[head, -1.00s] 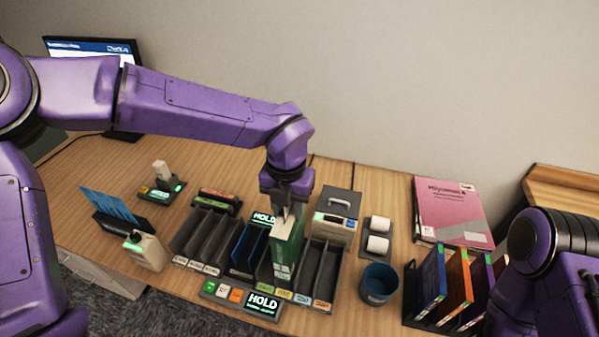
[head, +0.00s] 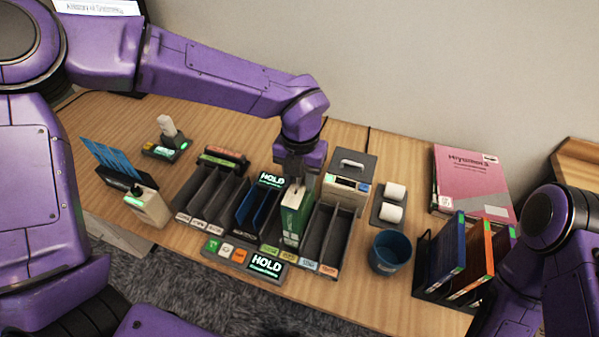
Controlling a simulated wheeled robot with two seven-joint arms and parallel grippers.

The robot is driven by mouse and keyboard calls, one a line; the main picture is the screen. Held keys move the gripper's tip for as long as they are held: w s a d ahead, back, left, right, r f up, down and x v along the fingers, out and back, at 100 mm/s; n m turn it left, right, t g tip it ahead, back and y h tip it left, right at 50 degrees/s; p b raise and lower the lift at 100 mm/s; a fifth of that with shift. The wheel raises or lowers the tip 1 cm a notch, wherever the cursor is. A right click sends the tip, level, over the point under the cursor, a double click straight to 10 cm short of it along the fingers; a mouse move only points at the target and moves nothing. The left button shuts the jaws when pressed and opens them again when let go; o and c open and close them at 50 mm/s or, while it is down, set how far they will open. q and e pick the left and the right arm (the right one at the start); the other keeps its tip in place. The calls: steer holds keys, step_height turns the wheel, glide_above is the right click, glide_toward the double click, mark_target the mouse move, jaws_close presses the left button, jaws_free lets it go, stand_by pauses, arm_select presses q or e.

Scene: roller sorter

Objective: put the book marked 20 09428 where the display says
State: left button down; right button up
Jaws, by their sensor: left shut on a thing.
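A green book (head: 291,224) stands upright in the sorter (head: 330,271), in a slot right of the blue-walled slot. My left gripper (head: 297,180) comes down from above and is shut on the top of the green book. The book's number is too small to read. The display (head: 266,265) at the sorter's front reads HOLD in light letters, with a smaller line that I cannot read. A second sign (head: 271,180) behind the sorter also reads HOLD. My right arm is at the right edge; its gripper is out of view.
A blue cup (head: 389,252) stands right of the sorter. A scanner-like device (head: 146,205) and a box of blue cards (head: 112,170) stand at left.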

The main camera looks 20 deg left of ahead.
mark_target(300, 187)
arm_select(q)
steer(key=shift+f+b, duration=0.3)
steer(key=shift+f, duration=0.7)
steer(key=shift+f+b, duration=0.4)
steer(key=shift+f, duration=0.15)
steer(key=c, duration=0.6)
jaws_free()
steer(key=shift+o, duration=0.2)
step_height(300, 187, up, 11)
steer(key=shift+f+b, duration=0.2)
steer(key=shift+b, duration=0.4)
